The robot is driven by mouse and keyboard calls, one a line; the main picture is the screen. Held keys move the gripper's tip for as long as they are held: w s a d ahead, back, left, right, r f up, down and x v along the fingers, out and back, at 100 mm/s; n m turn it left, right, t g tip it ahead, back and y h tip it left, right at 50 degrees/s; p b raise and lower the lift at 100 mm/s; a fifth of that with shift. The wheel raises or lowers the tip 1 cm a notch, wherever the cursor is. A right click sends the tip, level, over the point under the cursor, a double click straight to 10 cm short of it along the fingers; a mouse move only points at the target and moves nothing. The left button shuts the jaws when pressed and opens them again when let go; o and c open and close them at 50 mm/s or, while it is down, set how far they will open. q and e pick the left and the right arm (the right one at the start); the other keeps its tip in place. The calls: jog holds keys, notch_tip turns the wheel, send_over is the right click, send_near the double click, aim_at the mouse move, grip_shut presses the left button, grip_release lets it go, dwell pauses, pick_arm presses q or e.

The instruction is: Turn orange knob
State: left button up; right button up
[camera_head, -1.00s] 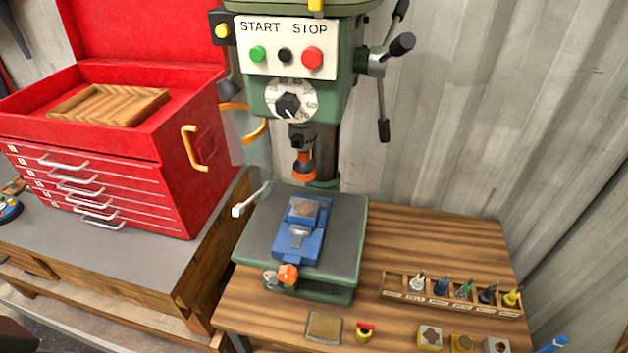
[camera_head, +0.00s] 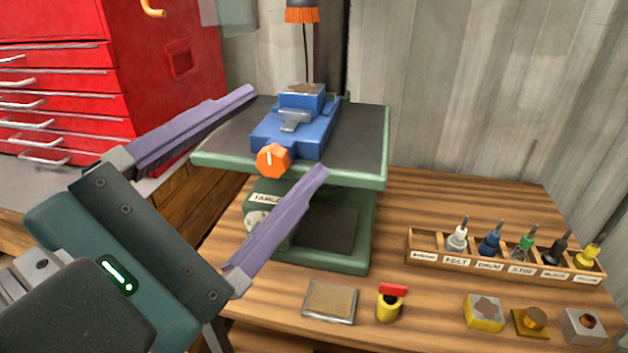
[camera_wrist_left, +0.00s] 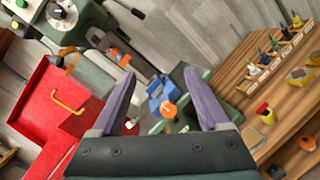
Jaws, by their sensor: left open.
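The orange knob (camera_head: 273,160) is faceted with a white mark and sits on the front end of a blue vise (camera_head: 292,136). The vise rests on the drill press's green-edged table (camera_head: 365,150). My left gripper (camera_head: 288,130) comes in from the left, open and empty, its purple fingers on either side of the knob in the picture and nearer the camera. In the left wrist view the knob (camera_wrist_left: 168,108) shows between the two fingers (camera_wrist_left: 165,88), beyond their tips and apart from them. My right gripper is not in view.
A red tool chest (camera_head: 100,75) stands at the left. A wooden rack (camera_head: 500,262) of several coloured bits stands on the bench at the right. A tan pad (camera_head: 330,300), a yellow-red piece (camera_head: 390,303) and small blocks lie along the front.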

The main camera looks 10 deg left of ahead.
aim_at(270, 166)
pick_arm(q)
jog(key=w+a+f+n+y+b, duration=0.1)
jog(key=a+f+n+y+b, duration=0.35)
jog(key=f+n, duration=0.4)
jog(key=shift+y, duration=0.35)
jog(key=w, duration=0.3)
jog(key=w+p, duration=0.1)
jog(key=w, duration=0.2)
jog(key=w+f+p, duration=0.1)
jog(key=w, duration=0.3)
jog(key=shift+w, duration=0.1)
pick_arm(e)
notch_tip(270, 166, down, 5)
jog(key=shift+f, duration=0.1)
pick_arm(q)
grip_shut()
